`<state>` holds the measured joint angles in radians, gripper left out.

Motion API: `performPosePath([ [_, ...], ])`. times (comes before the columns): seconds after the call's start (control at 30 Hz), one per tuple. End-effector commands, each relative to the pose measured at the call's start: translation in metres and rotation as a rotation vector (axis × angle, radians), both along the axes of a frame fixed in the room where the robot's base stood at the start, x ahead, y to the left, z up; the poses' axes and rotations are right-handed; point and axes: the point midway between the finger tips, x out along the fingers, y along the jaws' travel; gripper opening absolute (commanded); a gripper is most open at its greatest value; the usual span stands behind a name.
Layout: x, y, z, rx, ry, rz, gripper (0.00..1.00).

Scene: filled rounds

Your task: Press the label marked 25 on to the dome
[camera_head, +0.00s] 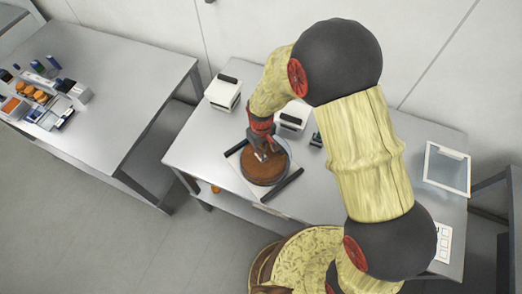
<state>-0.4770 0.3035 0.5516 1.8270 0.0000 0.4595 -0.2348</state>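A brown round (258,174) sits on the near table, on a pale board. A clear, greyish curved rim around it looks like the dome (287,158), though its outline is hard to make out. My gripper (262,152) points down over the round's upper part, at or just above the surface. Small pale bits show at its fingertips; I cannot tell whether they are the fingers or a label. No number 25 is readable. A white card with pale squares (443,242), possibly labels, lies at the table's right edge.
Dark bars (283,187) flank the round. A white box with a dark top (224,92) and a smaller one (293,117) stand behind. A pale-framed tray (447,169) is at the right. The left table (120,90) holds orange rounds and small items. My arm hides the table's middle.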

Motion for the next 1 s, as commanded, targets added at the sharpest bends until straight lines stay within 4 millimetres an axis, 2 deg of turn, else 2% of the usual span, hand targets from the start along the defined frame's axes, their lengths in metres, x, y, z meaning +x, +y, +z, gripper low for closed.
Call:
performPosePath([
  [1.0,-0.0001,-0.0001,-0.0082,0.000,0.000,0.000,0.00],
])
